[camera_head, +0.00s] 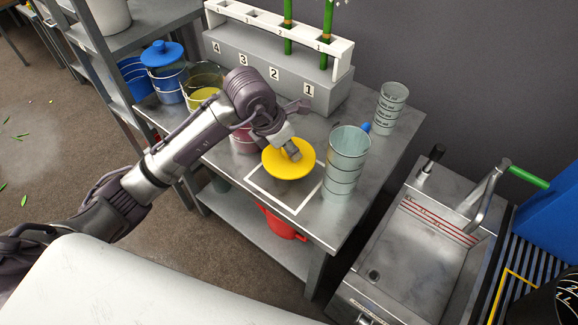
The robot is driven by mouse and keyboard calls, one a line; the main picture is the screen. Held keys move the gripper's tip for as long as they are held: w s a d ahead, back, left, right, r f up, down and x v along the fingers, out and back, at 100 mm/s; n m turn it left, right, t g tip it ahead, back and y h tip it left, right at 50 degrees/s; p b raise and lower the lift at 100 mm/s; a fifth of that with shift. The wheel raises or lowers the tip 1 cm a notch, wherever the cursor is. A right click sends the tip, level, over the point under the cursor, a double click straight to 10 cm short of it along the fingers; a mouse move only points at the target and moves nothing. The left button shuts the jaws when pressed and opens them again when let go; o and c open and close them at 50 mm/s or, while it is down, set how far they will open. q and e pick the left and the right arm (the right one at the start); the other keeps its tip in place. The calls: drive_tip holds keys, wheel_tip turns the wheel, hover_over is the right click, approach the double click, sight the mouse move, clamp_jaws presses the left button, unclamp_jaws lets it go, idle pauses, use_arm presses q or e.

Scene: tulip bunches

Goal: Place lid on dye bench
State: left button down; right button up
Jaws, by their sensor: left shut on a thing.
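The yellow lid (278,165) is a round disc in the head view, over the white square outline on the dye bench (349,219). My left gripper (291,152) is shut on the lid's top and holds it from above. I cannot tell whether the lid touches the bench or hangs just above it. The lid and my arm hide part of the outline and part of a red container (241,139) behind them. My right gripper is not in view.
A clear graduated vessel (345,165) stands close right of the lid, with a smaller one (389,110) behind. A numbered rack (262,62) holds green stems at the back. Buckets, one blue-lidded (168,80), stand left. A sink (415,255) lies right.

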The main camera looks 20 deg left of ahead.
sight(285, 160)
use_arm(q)
wheel_tip(285, 160, down, 2)
drive_tip(key=shift+f, duration=0.1)
wheel_tip(285, 160, down, 4)
drive_tip(key=shift+r, duration=0.15)
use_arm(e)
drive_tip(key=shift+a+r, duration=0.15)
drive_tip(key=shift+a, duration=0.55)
use_arm(q)
drive_tip(key=shift+f, duration=0.25)
drive_tip(key=c, duration=0.8)
unclamp_jaws()
drive_tip(key=shift+c, duration=0.2)
drive_tip(key=shift+r, duration=0.1)
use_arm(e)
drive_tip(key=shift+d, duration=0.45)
